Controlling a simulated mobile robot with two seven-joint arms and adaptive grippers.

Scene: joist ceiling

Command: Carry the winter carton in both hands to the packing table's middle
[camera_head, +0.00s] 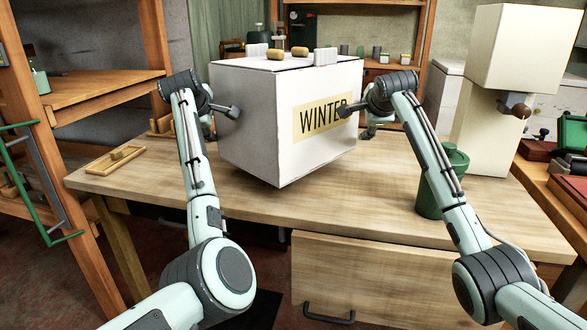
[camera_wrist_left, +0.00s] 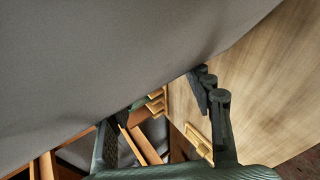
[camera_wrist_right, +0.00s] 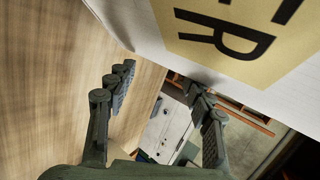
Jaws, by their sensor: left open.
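The winter carton (camera_head: 250,125) is a large white box with a tan "WINTER" label (camera_head: 305,122). It is between my two grippers over the packing table (camera_head: 240,212), turned with one corner toward me. I cannot tell whether its underside touches the table. My left gripper (camera_head: 232,112) is open at the carton's left side; the carton's grey face (camera_wrist_left: 100,60) fills much of the left wrist view. My right gripper (camera_head: 348,112) is at the label's right end. Its fingers stand apart in the right wrist view (camera_wrist_right: 160,95), close to the labelled face.
A green lidded container (camera_head: 430,195) stands on the table at right, near a tall white block-shaped object (camera_head: 490,130). A small wooden tray (camera_head: 115,160) lies at the table's left end. The front tabletop between is clear. A wooden shelf (camera_head: 90,90) stands at left.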

